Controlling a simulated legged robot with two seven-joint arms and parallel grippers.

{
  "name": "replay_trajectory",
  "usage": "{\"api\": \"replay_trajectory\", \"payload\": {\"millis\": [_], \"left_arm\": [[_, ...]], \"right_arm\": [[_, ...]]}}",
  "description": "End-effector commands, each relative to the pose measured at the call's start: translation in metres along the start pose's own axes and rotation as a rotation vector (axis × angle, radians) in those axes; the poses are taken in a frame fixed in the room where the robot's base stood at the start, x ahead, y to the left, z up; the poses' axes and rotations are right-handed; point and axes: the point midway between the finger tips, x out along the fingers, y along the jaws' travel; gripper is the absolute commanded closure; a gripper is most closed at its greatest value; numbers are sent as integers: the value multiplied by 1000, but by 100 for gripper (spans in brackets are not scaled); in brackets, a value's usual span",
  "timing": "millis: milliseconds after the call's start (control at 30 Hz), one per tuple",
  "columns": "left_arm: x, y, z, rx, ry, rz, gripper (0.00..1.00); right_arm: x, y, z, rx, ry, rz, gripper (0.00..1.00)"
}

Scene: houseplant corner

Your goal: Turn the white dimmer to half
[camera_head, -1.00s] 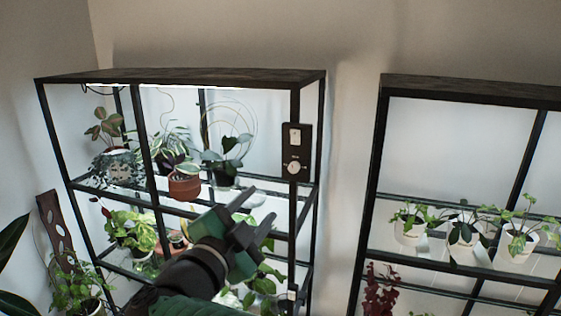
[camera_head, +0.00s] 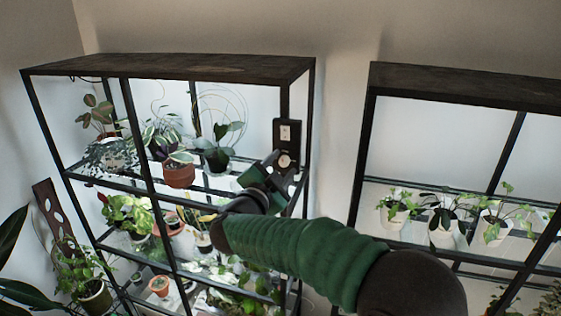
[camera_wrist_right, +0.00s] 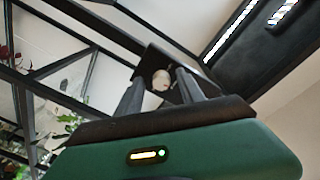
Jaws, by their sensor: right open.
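The white dimmer (camera_head: 284,160) is a round knob low on a black panel (camera_head: 289,126) fixed to the front right post of the left shelf unit. A white switch (camera_head: 285,132) sits above it on the same panel. My right gripper (camera_head: 281,168) is at the panel's lower end, its dark fingers near the knob. In the right wrist view the knob (camera_wrist_right: 161,80) shows between the two spread fingers (camera_wrist_right: 160,90). I cannot tell whether they touch it. The knob's exact angle is too small to read. My left gripper is out of view.
The left shelf unit (camera_head: 170,66) holds several potted plants, some close to my right wrist. A second shelf unit (camera_head: 470,85) with several white-potted plants stands to the right. Bare wall (camera_head: 340,130) lies between the units.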

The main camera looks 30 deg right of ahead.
Motion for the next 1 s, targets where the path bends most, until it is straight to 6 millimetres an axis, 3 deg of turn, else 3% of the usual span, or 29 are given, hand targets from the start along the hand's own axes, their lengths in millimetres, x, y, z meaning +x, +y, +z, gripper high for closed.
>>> {"api": "replay_trajectory", "payload": {"millis": [200, 533, 733, 900, 1000], "left_arm": [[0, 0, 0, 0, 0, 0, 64], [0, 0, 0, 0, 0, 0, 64], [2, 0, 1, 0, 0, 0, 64], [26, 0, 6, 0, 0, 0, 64], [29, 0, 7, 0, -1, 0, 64]], "right_arm": [[0, 0, 0, 1, 0, -1, 56], [0, 0, 0, 1, 0, -1, 99], [0, 0, 1, 6, 0, -1, 100], [0, 3, 5, 135, -5, 2, 100], [0, 1, 2, 192, -7, 7, 100]]}}
